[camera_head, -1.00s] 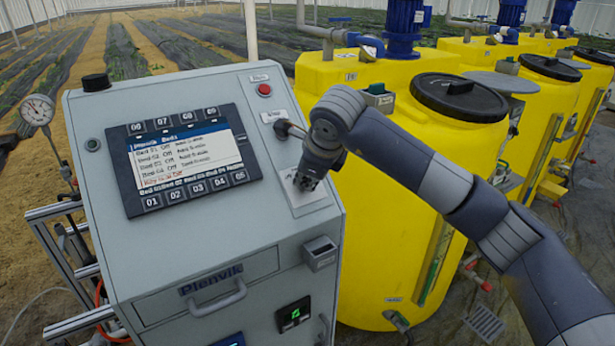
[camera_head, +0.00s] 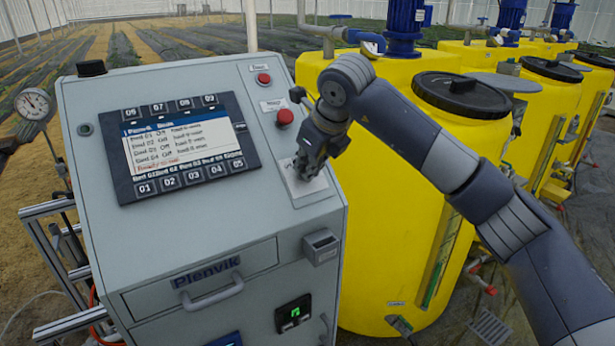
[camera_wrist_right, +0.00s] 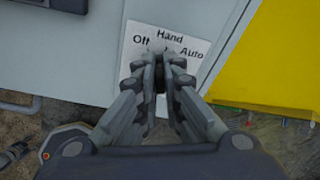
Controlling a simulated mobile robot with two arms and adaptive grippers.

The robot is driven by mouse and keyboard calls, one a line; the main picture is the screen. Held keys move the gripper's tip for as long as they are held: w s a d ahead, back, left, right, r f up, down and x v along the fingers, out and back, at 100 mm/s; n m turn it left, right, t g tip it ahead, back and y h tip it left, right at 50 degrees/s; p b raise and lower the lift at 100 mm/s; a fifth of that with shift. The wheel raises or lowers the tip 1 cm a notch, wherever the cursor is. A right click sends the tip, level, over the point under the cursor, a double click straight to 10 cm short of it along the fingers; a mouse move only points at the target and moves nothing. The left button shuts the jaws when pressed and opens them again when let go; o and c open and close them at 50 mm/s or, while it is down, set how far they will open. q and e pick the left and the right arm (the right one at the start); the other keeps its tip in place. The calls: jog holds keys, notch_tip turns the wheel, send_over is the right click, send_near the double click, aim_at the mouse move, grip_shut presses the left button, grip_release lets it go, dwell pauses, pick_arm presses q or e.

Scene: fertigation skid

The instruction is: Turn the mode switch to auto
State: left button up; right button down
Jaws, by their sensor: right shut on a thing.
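The mode switch label plate (camera_head: 304,187) is a white patch on the right side of the grey control panel. In the right wrist view the label (camera_wrist_right: 195,48) reads Off, Hand and Auto. My right gripper (camera_head: 306,172) reaches down to this plate from the right. In the right wrist view my right gripper (camera_wrist_right: 160,72) is shut on the dark knob of the mode switch (camera_wrist_right: 160,78), just below the word Hand. The fingers hide most of the knob, and I cannot tell which word it points to. My left gripper is not in view.
The grey cabinet has a screen (camera_head: 185,148) with keys and red buttons (camera_head: 285,117) above the switch. A drawer handle (camera_head: 212,293) and a small box (camera_head: 321,246) stick out in front. Yellow tanks (camera_head: 395,190) stand close behind my right arm.

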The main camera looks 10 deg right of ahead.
jog(key=m+b, duration=0.2)
jog(key=shift+d+f+m, duration=0.1)
jog(key=shift+f+m, duration=0.2)
jog(key=shift+m, duration=0.1)
jog(key=m+y+b, duration=0.1)
jog(key=m+b, duration=0.1)
jog(key=m, duration=0.1)
jog(key=shift+d+g, duration=0.1)
jog(key=shift+g, duration=0.2)
jog(key=m+b, duration=0.2)
jog(key=m, duration=0.1)
jog(key=shift+d+y, duration=0.1)
jog(key=shift+y, duration=0.2)
jog(key=shift+m+y+b, duration=0.3)
jog(key=shift+m+b, duration=0.55)
jog(key=shift+m, duration=0.75)
jog(key=c, duration=1.7)
grip_release()
jog(key=shift+s+r, duration=0.1)
jog(key=shift+r, duration=0.05)
